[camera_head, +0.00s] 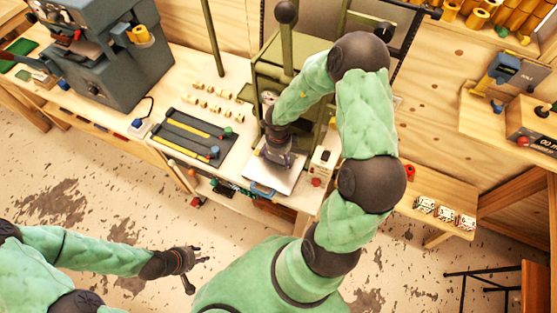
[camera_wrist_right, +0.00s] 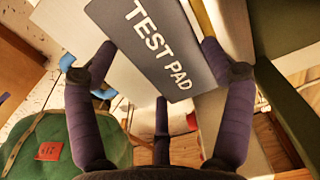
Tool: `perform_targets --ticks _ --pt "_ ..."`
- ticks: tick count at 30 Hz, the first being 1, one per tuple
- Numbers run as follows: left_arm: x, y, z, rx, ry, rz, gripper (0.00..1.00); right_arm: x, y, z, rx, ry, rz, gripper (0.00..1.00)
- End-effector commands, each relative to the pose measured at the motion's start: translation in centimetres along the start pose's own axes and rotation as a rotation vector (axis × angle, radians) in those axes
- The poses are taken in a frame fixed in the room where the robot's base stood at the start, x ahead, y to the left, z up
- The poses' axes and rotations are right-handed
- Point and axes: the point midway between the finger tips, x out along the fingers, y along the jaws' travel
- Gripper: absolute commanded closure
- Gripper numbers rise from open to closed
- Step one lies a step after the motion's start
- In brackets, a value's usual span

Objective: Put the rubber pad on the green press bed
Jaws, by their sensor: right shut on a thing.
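The rubber pad (camera_wrist_right: 155,40) is a dark grey slab with "TEST PAD" printed in white, between the fingers of my right gripper (camera_wrist_right: 158,48) in the right wrist view. In the head view, my right gripper (camera_head: 277,155) points down over a white plate at the front of the green press (camera_head: 262,75). The pad is hard to make out there, and I cannot tell whether it touches the plate. The green press bed is mostly hidden behind my right arm. My left gripper (camera_head: 188,264) hangs empty over the floor with its fingers spread.
The white plate (camera_head: 287,181) lies at the bench front edge. Left of it is a dark tray (camera_head: 194,137) with yellow strips. Several small tan pieces (camera_head: 213,104) lie behind the tray. A grey machine (camera_head: 125,50) stands further left. A small white box (camera_head: 322,160) is just right.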

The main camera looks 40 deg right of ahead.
Motion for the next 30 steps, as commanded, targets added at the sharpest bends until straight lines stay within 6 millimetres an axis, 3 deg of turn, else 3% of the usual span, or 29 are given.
perform_targets --ticks 4,17,18,19,30 --pt "1.1 -0.4 0.0 0.0 0.0 0.0 0.6 2.3 0.0 0.0 0.0 0.001 0.001 0.54" --pt "0.9 -0.3 0.0 0.0 0.0 0.0 0.6 2.7 0.0 0.0 -0.001 0.0 0.0 0.54" --pt "0.9 -0.3 0.0 0.0 0.0 0.0 0.6 2.7 0.0 0.0 -0.001 0.0 0.0 0.07" --pt "0.9 -0.3 0.0 0.0 0.0 0.0 0.6 2.6 0.0 0.0 -0.001 0.0 0.0 0.0" --pt "1.0 -0.3 0.0 0.0 0.0 0.0 0.6 2.6 0.0 0.0 -0.001 0.0 0.0 0.0"
